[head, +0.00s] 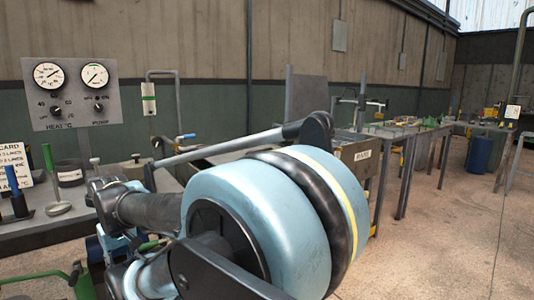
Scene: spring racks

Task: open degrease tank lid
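A panel (72,93) with two round dials and knobs marked HEAT and PUMP stands at the left, above a grey bench top (75,228). I cannot make out a degrease tank or its lid for certain; the large light-blue joint and dark links of my arm cover the middle of the view. My arm's links reach left over the bench area. I cannot pick out my gripper's fingers, so its state and any contact are hidden.
Green bars (45,277) show at lower left. Benches (405,132) with several items and a blue drum (480,154) lie beyond; the floor (440,245) at right is clear.

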